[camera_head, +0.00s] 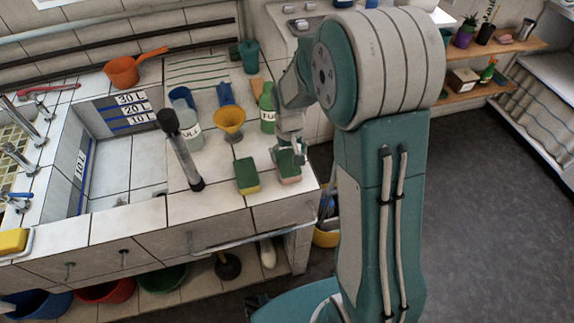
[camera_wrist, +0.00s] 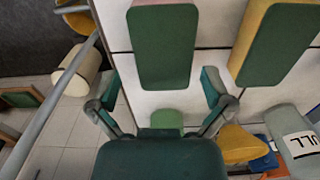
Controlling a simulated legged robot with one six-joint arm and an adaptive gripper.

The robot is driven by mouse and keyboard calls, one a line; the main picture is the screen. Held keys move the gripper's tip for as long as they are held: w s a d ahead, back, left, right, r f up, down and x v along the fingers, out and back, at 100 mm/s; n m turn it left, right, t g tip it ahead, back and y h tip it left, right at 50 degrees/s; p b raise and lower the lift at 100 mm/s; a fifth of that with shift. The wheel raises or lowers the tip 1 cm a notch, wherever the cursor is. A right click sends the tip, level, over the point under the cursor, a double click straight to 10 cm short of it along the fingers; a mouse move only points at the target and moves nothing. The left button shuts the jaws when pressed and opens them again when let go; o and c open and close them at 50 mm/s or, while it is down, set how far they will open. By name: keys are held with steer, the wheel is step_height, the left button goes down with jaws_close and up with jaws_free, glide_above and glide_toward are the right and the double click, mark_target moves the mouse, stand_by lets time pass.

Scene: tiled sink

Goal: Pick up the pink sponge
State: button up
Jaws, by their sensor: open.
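The pink sponge (camera_head: 290,180) lies near the right front corner of the tiled counter, its green scouring side up. In the wrist view the pink sponge (camera_wrist: 163,48) shows its green top straight ahead, with a thin pink edge at the top of the picture. My gripper (camera_head: 289,150) is just above it, partly hiding it in the head view. In the wrist view my gripper (camera_wrist: 160,82) is open, with one finger on each side of the sponge's near end. No grip on the sponge shows.
A yellow-and-green sponge (camera_head: 247,176) lies just left of the pink one. A metal rail (camera_head: 240,240) runs along the counter's front. The sink basin (camera_head: 125,165) is at left.

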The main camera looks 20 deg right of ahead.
mark_target(288, 163)
steer(key=f, duration=0.2)
steer(key=shift+d+f, duration=0.25)
steer(key=shift+f, duration=0.05)
steer(key=shift+s+a+f, duration=0.1)
steer(key=shift+a+f, duration=0.05)
steer(key=shift+f, duration=0.1)
steer(key=shift+a+f, duration=0.1)
steer(key=shift+a, duration=0.45)
steer(key=shift+c, duration=1.3)
steer(key=shift+s+d, duration=0.1)
steer(key=shift+d, duration=0.15)
steer(key=c, duration=0.3)
steer(key=shift+r, duration=0.4)
steer(key=c, duration=0.4)
step_height(288, 163, up, 3)
steer(key=shift+f, duration=0.1)
jaws_close()
steer(key=s+a+r, duration=0.9)
steer(key=a, duration=0.1)
steer(key=shift+s+r, duration=0.2)
steer(key=shift+r, duration=0.1)
